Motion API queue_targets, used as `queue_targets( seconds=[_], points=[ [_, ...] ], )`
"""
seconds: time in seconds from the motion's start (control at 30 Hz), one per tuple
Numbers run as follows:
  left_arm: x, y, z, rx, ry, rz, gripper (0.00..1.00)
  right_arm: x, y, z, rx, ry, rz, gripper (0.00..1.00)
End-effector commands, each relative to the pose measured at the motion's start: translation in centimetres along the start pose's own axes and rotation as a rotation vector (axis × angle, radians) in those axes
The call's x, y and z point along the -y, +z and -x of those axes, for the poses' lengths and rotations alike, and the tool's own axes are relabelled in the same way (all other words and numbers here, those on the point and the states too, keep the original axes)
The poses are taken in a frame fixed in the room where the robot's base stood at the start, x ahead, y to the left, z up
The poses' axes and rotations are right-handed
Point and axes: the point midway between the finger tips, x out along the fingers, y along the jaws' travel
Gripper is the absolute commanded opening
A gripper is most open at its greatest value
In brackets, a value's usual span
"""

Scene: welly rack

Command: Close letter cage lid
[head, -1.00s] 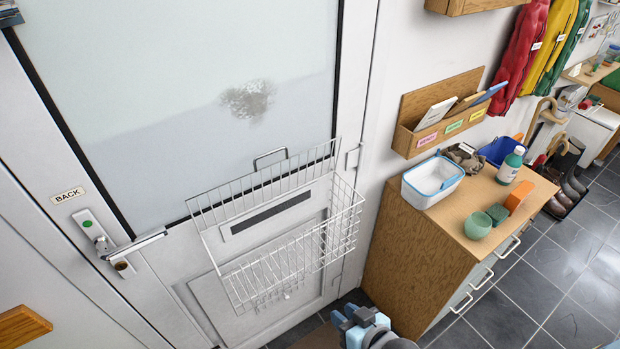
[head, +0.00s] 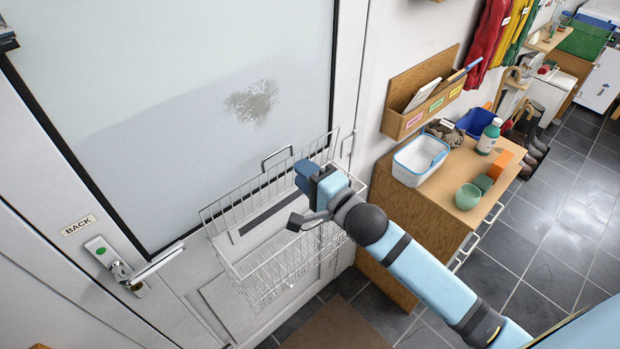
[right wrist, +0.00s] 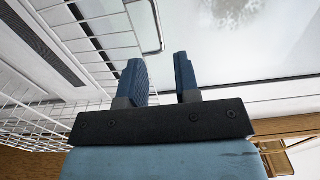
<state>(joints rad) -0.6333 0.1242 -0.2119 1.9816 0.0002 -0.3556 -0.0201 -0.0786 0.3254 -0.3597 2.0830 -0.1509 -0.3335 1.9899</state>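The letter cage (head: 268,278) is a white wire basket fixed to the inside of the door. Its wire lid (head: 226,209) stands up, open, against the door, with a loop handle (head: 277,157) at its top edge. The lid's handle also shows in the right wrist view (right wrist: 160,35). My right gripper (head: 304,173) is in front of the cage's right part, near the lid, and hides some of its wires. In the right wrist view its two blue fingers (right wrist: 161,72) are apart with nothing between them. Whether they touch the lid cannot be told. My left gripper is not seen.
The door handle (head: 160,262) sticks out left of the cage.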

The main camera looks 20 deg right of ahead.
Motion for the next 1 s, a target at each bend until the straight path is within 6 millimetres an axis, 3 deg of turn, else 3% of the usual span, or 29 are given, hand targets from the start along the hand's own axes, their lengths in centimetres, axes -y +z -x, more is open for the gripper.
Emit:
queue_targets(
  seconds=[0.37,0.6,1.0],
  points=[
    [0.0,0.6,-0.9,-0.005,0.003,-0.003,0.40,-0.1,0.0,-4.6,-0.001,-0.001,0.004,0.30],
    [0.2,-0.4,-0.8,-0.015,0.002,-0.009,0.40,0.1,0.0,-7.1,-0.001,0.001,0.000,0.30],
    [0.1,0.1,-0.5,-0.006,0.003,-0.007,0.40,-0.1,0.0,-8.4,-0.001,0.002,0.002,0.30]
  ],
)
